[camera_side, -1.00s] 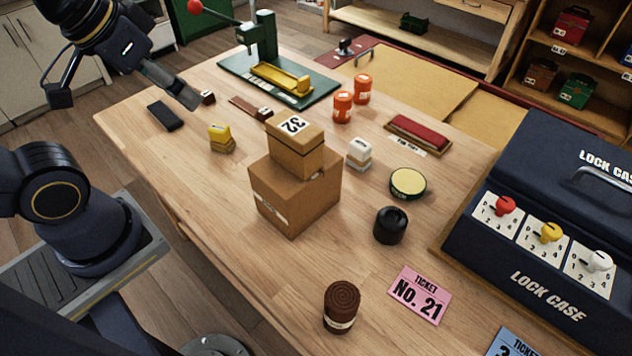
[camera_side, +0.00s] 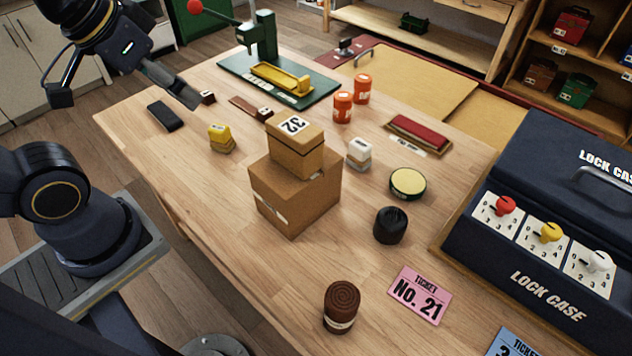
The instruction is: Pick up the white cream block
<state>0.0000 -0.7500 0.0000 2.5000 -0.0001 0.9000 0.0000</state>
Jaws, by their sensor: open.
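The white cream block (camera_side: 359,150) is a small block with a white top and a darker lower band. It stands on the wooden table, just right of the stacked cardboard boxes and left of the round yellow-topped tin. My gripper (camera_side: 186,97) is at the upper left, above the table's far left part, well away from the block. It is open, with nothing seen in it; its fingertips are small and dark in this view.
Stacked boxes (camera_side: 295,185) marked 32 stand mid-table, between my gripper and the block. Nearby are a yellow block (camera_side: 220,137), orange canisters (camera_side: 343,106), a yellow-topped tin (camera_side: 408,183), a black knob (camera_side: 390,226) and a red pad (camera_side: 418,134). The front left table is clear.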

